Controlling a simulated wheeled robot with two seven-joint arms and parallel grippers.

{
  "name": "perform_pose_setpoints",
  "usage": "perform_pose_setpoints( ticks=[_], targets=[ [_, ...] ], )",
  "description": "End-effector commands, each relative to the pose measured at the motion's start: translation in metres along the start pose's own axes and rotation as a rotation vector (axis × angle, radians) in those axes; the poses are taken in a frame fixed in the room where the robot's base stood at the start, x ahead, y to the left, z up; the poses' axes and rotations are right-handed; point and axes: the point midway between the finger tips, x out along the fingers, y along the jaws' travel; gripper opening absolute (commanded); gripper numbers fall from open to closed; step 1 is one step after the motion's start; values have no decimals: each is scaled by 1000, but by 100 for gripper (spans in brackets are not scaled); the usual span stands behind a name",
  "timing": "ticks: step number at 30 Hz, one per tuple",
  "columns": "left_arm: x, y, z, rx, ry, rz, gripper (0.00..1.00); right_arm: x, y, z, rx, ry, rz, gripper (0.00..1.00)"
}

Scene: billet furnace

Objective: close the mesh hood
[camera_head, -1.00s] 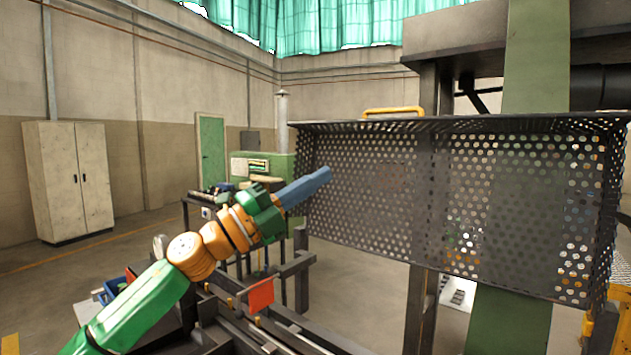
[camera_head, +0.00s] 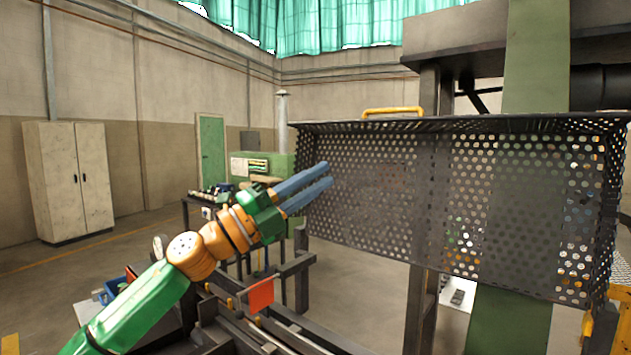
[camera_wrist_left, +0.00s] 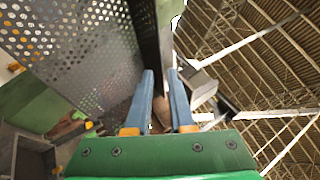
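My left gripper (camera_head: 328,174) has two blue fingers, parted and empty, in front of the hood's left end. In the left wrist view the fingers (camera_wrist_left: 160,74) are apart with nothing between them, and the hood's mesh (camera_wrist_left: 75,50) fills the upper left. I cannot tell whether a finger touches the mesh. My right gripper does not show.
A green post (camera_head: 537,60) stands behind the hood. Below my left arm are dark rails (camera_head: 290,335) with a small red plate (camera_head: 261,295). A green machine (camera_head: 275,170) and a pale cabinet (camera_head: 68,180) stand farther back. The floor at left is mostly open.

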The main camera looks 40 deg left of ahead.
Motion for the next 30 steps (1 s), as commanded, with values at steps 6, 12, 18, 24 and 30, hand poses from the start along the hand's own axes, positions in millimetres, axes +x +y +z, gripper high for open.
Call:
perform_pose_setpoints(
  ticks=[6,12,18,24,30],
  targets=[
    [0,0,0,0,0,0,30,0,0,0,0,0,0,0],
    [-20,7,0,2,-3,2,30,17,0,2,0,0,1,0],
    [-62,7,-1,2,-2,1,30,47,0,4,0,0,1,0],
    [-72,1,0,0,0,1,30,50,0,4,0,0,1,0],
    [-71,0,0,0,0,0,14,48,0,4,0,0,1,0]
  ],
)
